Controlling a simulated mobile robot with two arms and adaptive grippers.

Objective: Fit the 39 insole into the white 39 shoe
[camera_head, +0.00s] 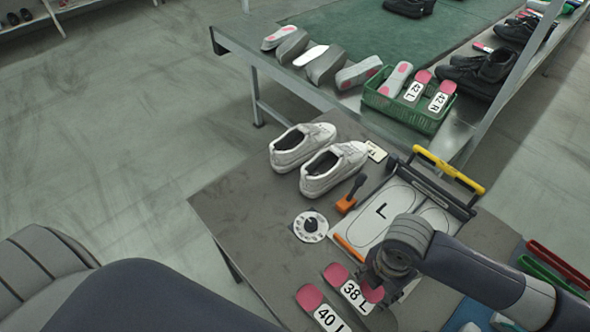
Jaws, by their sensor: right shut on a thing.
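A pair of white shoes stands upright on the grey table: one shoe (298,147) at the back left, the other shoe (334,168) beside it. No size can be read on them. My right gripper (378,283) is low at the table's front right, shut on a pink-ended insole (373,293) mostly hidden beneath it. Its label cannot be read. Just left of it lie the 38 L insole (352,291) and the 40 L insole (322,312), both with pink ends. My left gripper is out of view.
A press-like fixture (382,212) marked L, with a yellow handle (449,169), stands behind my right gripper. An orange-based lever (347,204) and a round dial (310,226) are left of it. A green crate (408,115) holds 42 insoles. The table's left part is clear.

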